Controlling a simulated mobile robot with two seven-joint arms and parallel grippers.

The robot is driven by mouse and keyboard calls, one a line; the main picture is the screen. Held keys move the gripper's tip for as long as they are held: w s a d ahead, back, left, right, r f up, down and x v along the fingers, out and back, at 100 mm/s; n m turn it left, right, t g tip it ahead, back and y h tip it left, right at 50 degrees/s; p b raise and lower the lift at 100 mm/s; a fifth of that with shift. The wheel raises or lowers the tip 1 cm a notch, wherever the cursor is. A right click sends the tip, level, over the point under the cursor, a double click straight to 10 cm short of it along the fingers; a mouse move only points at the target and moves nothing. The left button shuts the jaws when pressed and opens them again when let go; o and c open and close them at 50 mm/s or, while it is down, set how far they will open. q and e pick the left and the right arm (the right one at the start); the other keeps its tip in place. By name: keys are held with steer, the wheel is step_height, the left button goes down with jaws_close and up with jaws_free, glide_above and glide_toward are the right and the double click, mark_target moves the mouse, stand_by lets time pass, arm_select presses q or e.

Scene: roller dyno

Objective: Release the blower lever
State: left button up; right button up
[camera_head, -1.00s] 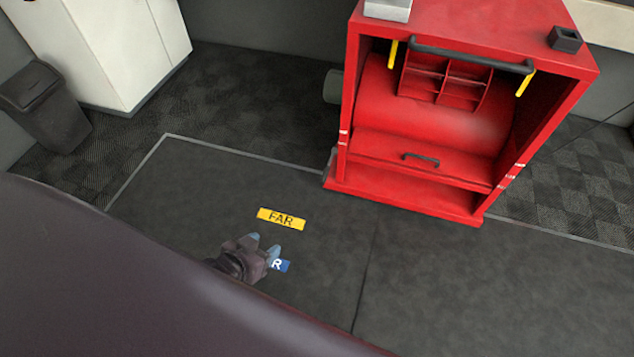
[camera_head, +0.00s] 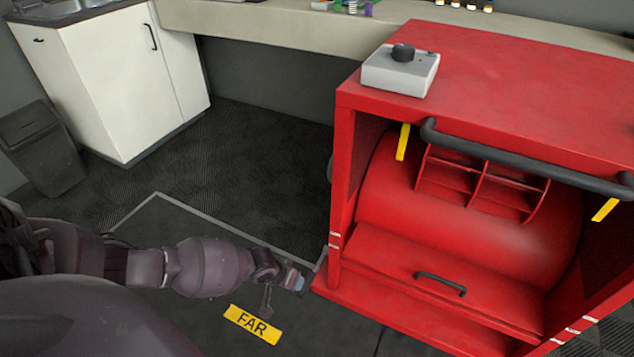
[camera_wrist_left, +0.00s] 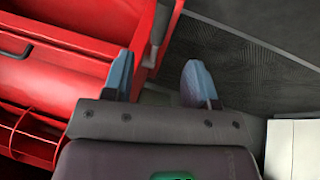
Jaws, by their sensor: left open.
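The red roller cabinet (camera_head: 352,190) stands on the right in the head view and fills the left of the left wrist view (camera_wrist_left: 60,55). A small grey part (camera_head: 322,258) shows low on its left side; it may be the blower lever, but I cannot tell for sure. In the left wrist view a grey piece (camera_wrist_left: 158,35) runs along the cabinet's edge beyond the fingers. My left gripper (camera_head: 299,284) is low by the cabinet's front left corner. Its blue-tipped fingers (camera_wrist_left: 160,82) are open with nothing between them. My right gripper is out of view.
A long black bar (camera_head: 520,160) crosses the cabinet's open front. A grey box with a black knob (camera_head: 400,70) sits on top. A yellow FAR label (camera_head: 252,324) lies on the floor. A white cupboard (camera_head: 130,80) and dark bin (camera_head: 42,150) stand at left.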

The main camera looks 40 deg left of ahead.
mark_target(304, 285)
arm_select(q)
steer(key=b+x, duration=0.1)
steer(key=x, duration=0.2)
steer(key=b+x, duration=0.2)
steer(key=x, duration=0.1)
steer(key=b+x, duration=0.2)
steer(key=x, duration=0.2)
steer(key=shift+a+f, duration=0.15)
steer(key=shift+a, duration=0.15)
steer(key=shift+w+f, duration=0.25)
steer(key=shift+w, duration=0.2)
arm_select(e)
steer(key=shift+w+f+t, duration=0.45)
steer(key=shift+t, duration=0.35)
arm_select(q)
jaws_close()
